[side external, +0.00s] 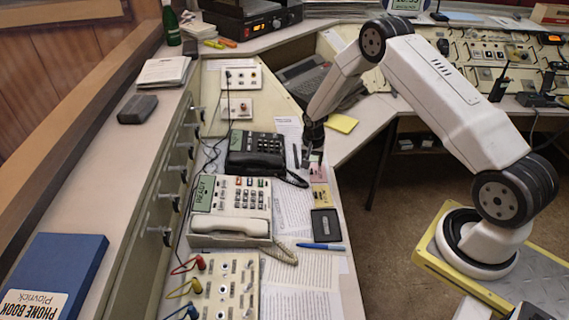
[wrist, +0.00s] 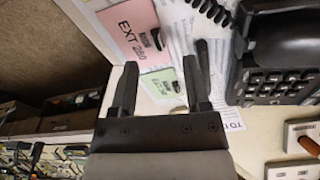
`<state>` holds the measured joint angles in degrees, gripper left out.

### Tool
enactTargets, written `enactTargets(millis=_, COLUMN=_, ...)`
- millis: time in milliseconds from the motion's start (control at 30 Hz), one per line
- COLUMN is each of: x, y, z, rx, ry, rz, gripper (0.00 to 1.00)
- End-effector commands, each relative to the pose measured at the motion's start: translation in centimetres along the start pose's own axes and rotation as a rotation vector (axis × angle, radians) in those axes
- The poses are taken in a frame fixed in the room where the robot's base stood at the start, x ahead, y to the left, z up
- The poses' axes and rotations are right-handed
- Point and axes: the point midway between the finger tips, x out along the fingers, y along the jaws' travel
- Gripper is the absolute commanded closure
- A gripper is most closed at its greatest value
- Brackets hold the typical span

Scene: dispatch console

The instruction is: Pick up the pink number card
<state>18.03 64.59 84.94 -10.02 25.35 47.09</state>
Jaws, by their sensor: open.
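In the side view my gripper (side external: 311,155) hangs low over the desk strip right of the black phone.
The black phone (side external: 257,158) stands close on the left of my gripper, with a cream phone (side external: 232,208) nearer the camera. Paper sheets (side external: 291,208), a black box (side external: 326,224) and a blue pen (side external: 321,247) lie nearby. The desk edge is close on the right.

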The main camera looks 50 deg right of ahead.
Motion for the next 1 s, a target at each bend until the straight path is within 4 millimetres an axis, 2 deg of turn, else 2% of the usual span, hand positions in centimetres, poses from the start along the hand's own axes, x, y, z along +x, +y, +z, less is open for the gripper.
enactTargets(millis=200, x=2.3, y=0.1, z=0.0, rx=0.0, ry=-0.001, rz=0.0, gripper=0.39)
enactTargets(millis=400, x=3.4, y=0.1, z=0.0, rx=-0.001, ry=-0.001, rz=-0.001, gripper=0.39)
enactTargets(millis=933, x=3.4, y=0.0, z=0.0, rx=-0.001, ry=-0.001, rz=-0.001, gripper=0.39)
enactTargets(millis=967, x=3.4, y=0.0, z=0.0, rx=-0.001, ry=-0.001, rz=-0.001, gripper=0.46)
enactTargets(millis=1000, x=3.4, y=0.0, z=0.0, rx=-0.001, ry=-0.001, rz=-0.001, gripper=0.58)
